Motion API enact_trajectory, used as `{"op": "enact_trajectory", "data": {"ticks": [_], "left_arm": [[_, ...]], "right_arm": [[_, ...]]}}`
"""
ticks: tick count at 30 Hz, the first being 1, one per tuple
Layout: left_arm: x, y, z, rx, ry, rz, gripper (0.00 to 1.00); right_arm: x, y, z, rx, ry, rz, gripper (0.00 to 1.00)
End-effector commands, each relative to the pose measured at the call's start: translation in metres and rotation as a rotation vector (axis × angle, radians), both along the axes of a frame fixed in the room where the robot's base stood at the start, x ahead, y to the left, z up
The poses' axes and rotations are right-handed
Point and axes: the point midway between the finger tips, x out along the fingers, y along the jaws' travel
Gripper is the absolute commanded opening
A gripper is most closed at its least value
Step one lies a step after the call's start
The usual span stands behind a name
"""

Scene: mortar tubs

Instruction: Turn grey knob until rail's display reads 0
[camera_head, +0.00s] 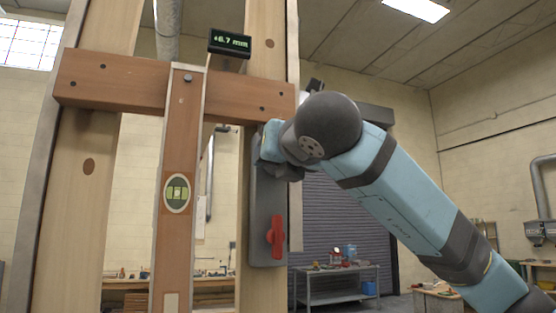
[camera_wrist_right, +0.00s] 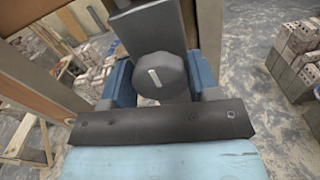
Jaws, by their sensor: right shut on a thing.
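The display (camera_head: 230,42) on the wooden rail (camera_head: 140,84) reads +6.7 mm in green. In the right wrist view the grey knob (camera_wrist_right: 161,77), with a pale line mark, sits between the two blue fingers of my right gripper (camera_wrist_right: 160,88). The gripper is shut on the knob. The mark is tilted slightly from vertical. In the head view my right arm hides the knob and the gripper's fingertips, at the upper part of a grey plate (camera_head: 262,225). My left gripper is in neither view.
A red handle (camera_head: 276,237) is on the lower part of the grey plate. A vertical wooden level with a vial (camera_head: 177,193) hangs left of it. A metal table (camera_head: 338,284) stands behind. Brick stacks (camera_wrist_right: 294,62) show in the right wrist view.

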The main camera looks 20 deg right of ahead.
Motion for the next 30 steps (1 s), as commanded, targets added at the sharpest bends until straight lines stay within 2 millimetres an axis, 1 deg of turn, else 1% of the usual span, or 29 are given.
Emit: {"op": "enact_trajectory", "data": {"ticks": [1,8,15,24,30], "left_arm": [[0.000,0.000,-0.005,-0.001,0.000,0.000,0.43],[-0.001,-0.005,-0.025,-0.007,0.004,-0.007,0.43],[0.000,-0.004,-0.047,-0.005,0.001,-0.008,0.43],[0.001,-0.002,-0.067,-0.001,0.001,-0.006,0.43],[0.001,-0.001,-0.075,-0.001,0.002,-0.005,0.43]], "right_arm": [[0.000,0.000,-0.002,-0.018,-0.002,0.000,0.31],[0.000,0.001,-0.005,-0.164,-0.008,-0.001,0.31],[-0.001,0.001,-0.004,-0.386,-0.017,0.000,0.31],[0.000,0.002,-0.003,-0.671,-0.025,-0.001,0.31],[0.000,0.003,-0.002,-0.860,-0.031,0.000,0.31]]}}
